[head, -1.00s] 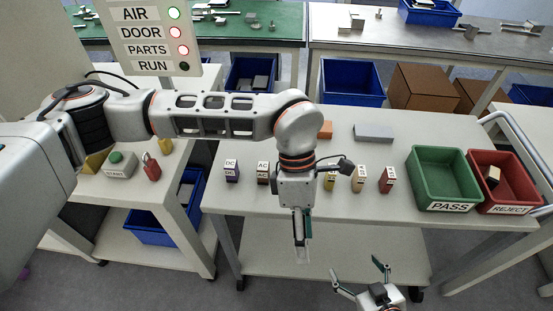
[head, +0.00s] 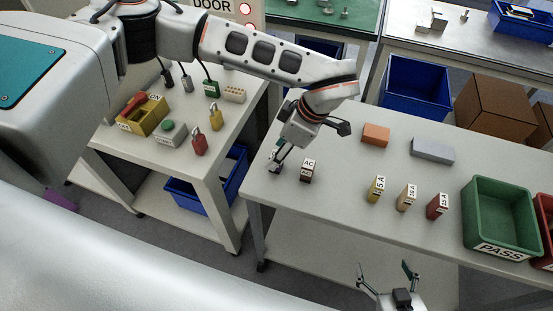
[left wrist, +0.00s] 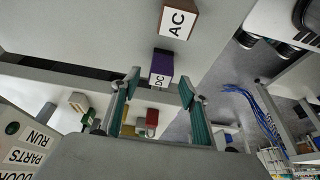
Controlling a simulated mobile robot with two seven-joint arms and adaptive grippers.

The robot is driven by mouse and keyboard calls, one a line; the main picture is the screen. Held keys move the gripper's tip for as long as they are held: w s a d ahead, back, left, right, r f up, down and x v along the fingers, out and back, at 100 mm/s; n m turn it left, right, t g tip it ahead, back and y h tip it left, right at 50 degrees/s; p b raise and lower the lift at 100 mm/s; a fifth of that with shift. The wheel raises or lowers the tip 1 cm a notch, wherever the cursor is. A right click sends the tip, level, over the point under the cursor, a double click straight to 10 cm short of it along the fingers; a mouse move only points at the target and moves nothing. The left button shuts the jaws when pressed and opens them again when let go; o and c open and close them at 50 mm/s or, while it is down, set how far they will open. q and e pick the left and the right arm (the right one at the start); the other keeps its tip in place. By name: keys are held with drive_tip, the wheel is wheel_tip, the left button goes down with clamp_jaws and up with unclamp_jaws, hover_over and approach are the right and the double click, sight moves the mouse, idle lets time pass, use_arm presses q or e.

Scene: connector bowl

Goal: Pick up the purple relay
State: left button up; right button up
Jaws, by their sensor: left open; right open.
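The purple relay, labelled DC, shows in the left wrist view (left wrist: 161,66), standing on the table between and just beyond my left fingertips (left wrist: 157,88). In the head view my left gripper (head: 279,158) is down at the relay's place near the table's left end and hides most of it. The left fingers are open, one to each side of the relay; I cannot tell whether they touch it. My right gripper (head: 384,268) is open and empty, in front of the table's near edge.
A brown AC relay (head: 307,171) stands close to the right of the left gripper. Orange (head: 375,134) and grey (head: 432,151) blocks lie behind.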

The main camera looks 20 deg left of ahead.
use_arm(q)
drive_tip(key=shift+x, duration=1)
drive_tip(key=c, duration=1.2)
